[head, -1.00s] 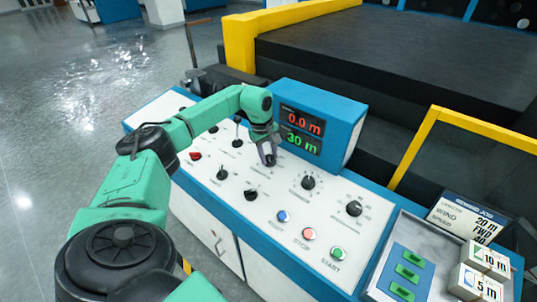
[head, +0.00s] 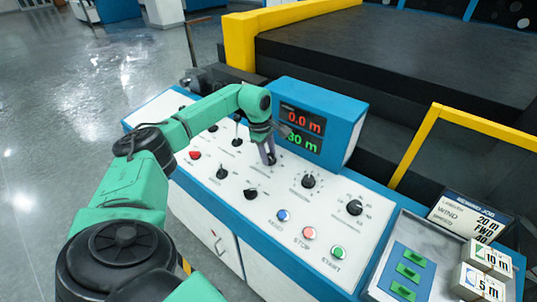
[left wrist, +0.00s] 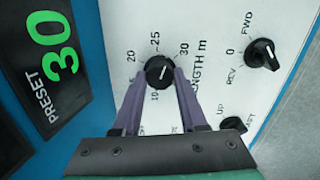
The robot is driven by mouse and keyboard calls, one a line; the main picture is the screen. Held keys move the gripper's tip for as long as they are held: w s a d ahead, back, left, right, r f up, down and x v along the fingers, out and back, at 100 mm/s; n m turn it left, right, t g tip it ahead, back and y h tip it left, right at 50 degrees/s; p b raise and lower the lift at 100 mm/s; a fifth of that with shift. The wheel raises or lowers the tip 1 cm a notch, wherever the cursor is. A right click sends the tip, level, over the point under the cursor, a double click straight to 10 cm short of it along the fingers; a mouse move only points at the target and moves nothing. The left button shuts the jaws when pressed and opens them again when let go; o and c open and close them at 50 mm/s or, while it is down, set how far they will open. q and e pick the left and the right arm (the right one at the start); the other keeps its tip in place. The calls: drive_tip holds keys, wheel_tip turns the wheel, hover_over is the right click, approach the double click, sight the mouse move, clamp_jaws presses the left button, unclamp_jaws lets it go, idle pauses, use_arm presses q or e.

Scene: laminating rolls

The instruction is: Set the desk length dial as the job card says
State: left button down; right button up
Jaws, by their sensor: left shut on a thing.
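The black length dial (left wrist: 160,71) is between my left gripper's fingertips in the left wrist view, with 20, 25 and 30 marked around it. My left gripper (head: 270,159) is shut on it; its fingertips (left wrist: 158,80) also show in the left wrist view. In the head view the gripper largely hides the dial. The green preset readout (head: 301,142) shows 30 m, and 30 also shows in the left wrist view (left wrist: 48,45). The red readout (head: 304,118) shows 0.0 m. The job card (head: 470,222) reads WIND 20 m and FWD; its lowest line is partly hidden. My right gripper is out of view.
The white desk panel (head: 235,180) carries several other black knobs and levers. Reset (head: 283,215), stop (head: 309,233) and start (head: 338,252) buttons line its front. A tray (head: 385,275) with green pieces and blocks marked 10 m (head: 490,260) and 5 m (head: 478,284) is at right.

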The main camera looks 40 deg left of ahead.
use_arm(q)
drive_tip(key=n, duration=0.4)
drive_tip(key=shift+n, duration=0.3)
drive_tip(key=n, duration=1)
drive_tip(key=shift+y, duration=0.3)
drive_tip(key=n, duration=0.4)
drive_tip(key=shift+n, duration=0.3)
drive_tip(key=n, duration=0.5)
drive_tip(key=shift+d, duration=0.1)
drive_tip(key=n, duration=0.5)
drive_tip(key=shift+y, duration=0.3)
drive_tip(key=n, duration=0.4)
drive_tip(key=shift+r, duration=0.1)
drive_tip(key=n+p, duration=0.1)
drive_tip(key=n, duration=0.3)
drive_tip(key=shift+w+n, duration=0.1)
drive_tip(key=shift+n, duration=0.5)
